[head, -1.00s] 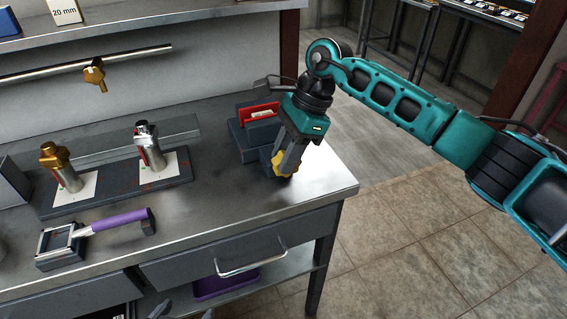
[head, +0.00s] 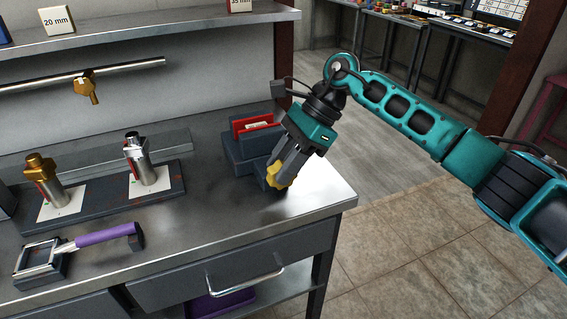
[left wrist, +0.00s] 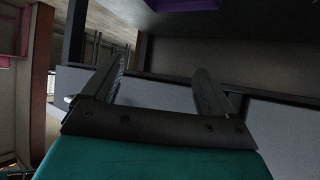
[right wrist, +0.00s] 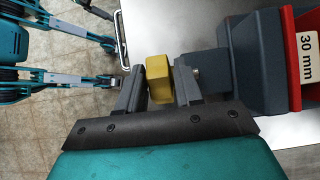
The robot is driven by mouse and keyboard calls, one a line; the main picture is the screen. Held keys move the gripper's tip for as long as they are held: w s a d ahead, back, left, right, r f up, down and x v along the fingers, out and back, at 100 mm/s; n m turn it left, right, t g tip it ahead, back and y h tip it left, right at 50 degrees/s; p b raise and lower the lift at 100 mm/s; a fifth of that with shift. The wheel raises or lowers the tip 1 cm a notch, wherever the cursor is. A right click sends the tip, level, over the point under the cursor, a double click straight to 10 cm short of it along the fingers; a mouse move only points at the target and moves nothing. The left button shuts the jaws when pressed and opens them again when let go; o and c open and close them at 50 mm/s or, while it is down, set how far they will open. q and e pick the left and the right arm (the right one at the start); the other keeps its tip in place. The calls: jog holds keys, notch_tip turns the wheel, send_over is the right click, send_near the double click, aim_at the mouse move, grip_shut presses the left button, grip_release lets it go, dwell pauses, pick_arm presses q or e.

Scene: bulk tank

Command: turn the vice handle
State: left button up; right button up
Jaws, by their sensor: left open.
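The vice (head: 246,150) is dark grey with red jaw faces and stands at the right end of the steel bench. A pale block marked 30 mm (right wrist: 308,58) is between its jaws. Its yellow handle (right wrist: 158,78) is on the near side; it also shows in the head view (head: 277,175). My right gripper (right wrist: 158,80) has its fingers on both sides of the handle and appears shut on it. My left gripper (left wrist: 160,80) is open and empty in the left wrist view, below bench height; the head view does not show it.
A plate (head: 112,198) with gold and silver cylinders stands left on the bench (head: 215,230). A purple-handled tool (head: 100,236) lies in front. A rail with a brass piece (head: 88,88) is behind. The bench's right corner is clear.

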jog(key=shift+o, duration=1.4)
jog(key=v, duration=1.3)
